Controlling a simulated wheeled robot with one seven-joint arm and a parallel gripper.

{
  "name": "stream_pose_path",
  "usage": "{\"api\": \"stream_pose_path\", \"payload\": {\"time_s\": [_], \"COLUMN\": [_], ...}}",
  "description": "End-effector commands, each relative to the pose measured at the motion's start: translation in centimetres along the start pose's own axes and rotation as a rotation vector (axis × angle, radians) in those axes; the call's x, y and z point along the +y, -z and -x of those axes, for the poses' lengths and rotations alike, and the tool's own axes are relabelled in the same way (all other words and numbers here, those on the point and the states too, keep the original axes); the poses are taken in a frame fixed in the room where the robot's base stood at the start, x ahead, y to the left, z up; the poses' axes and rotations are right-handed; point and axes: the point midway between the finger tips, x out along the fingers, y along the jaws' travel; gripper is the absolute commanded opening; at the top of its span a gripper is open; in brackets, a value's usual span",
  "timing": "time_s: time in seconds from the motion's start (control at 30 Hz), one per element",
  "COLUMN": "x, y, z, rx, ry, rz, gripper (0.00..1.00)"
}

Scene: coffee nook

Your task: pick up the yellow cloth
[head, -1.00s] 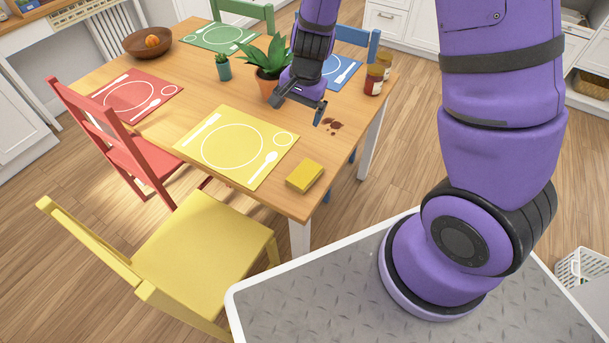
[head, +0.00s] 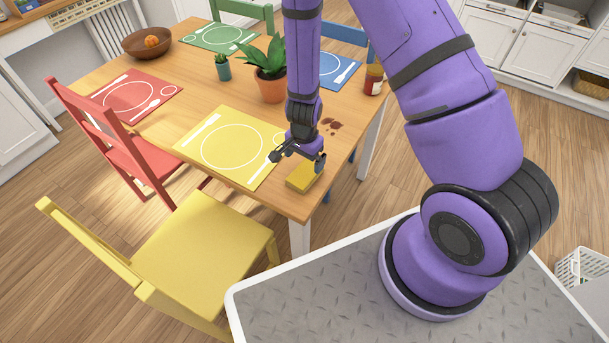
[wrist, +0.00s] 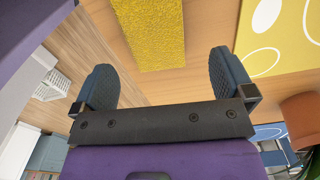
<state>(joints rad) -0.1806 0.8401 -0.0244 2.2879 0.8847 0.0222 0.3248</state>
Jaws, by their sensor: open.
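The yellow cloth (head: 303,178) is a small folded block lying flat on the wooden table near its front corner, right of the yellow placemat. In the wrist view the cloth (wrist: 150,32) shows its rough yellow surface beyond and between the fingertips, cut off by the top edge. My gripper (head: 298,158) is open and empty, pointing down just above and behind the cloth, hiding part of its far side. In the wrist view my gripper (wrist: 153,80) has its two fingers wide apart with nothing between them.
The yellow placemat (head: 235,147) lies left of the cloth. A potted plant (head: 270,85), brown spots (head: 331,125) and a jar (head: 373,80) are farther back on the table (head: 285,203). A yellow chair (head: 200,250) stands in front of the table.

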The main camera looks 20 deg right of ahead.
Motion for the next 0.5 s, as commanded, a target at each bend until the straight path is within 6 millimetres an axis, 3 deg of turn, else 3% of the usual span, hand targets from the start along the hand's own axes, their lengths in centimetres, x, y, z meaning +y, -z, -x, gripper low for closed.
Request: {"api": "stream_pose_path", "payload": {"time_s": [0.23,0.5], "x": [0.2,0.5], "y": [-0.1,-0.4], "z": [-1.3,-4.6], "rx": [-0.002,-0.002], "ry": [-0.001,-0.001], "rz": [-0.002,0.0], "gripper": [1.0,1.0]}}
